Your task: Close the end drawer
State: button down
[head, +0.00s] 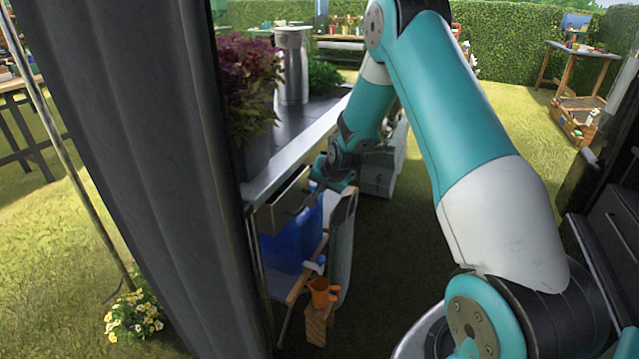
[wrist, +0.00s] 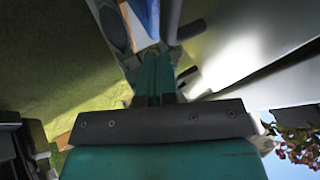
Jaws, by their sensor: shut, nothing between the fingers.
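The end drawer (head: 284,203) is at the near end of the counter, just under the top. Its pale grey-brown front shows in the head view and seems to stand out a little from the counter; how far is hard to tell. My gripper (head: 322,176) is beside the drawer's far side, and my arm partly hides that area. In the wrist view the teal fingers of my gripper (wrist: 152,55) are together and empty. Pale panels (wrist: 245,40) with dark handles (wrist: 190,31) lie just right of the fingertips. Whether the fingers touch a panel is unclear.
The counter (head: 315,125) bears a purple plant (head: 245,85) and a metal canister (head: 293,65). A grey curtain (head: 150,150) blocks the left. Grass at centre right is free.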

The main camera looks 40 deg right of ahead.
jog(key=s+d+v, duration=0.1)
jog(key=v, duration=0.9)
jog(key=s+f+m+t+y+b, duration=0.1)
jog(key=s+f+t+y+b, duration=0.15)
jog(key=s+y, duration=0.55)
jog(key=x, duration=1.3)
jog(key=shift+w+d+t+h, duration=0.35)
jog(key=shift+w+t+h, duration=0.05)
jog(key=shift+t, duration=0.05)
jog(key=shift+d+r, duration=0.1)
jog(key=shift+r, duration=0.05)
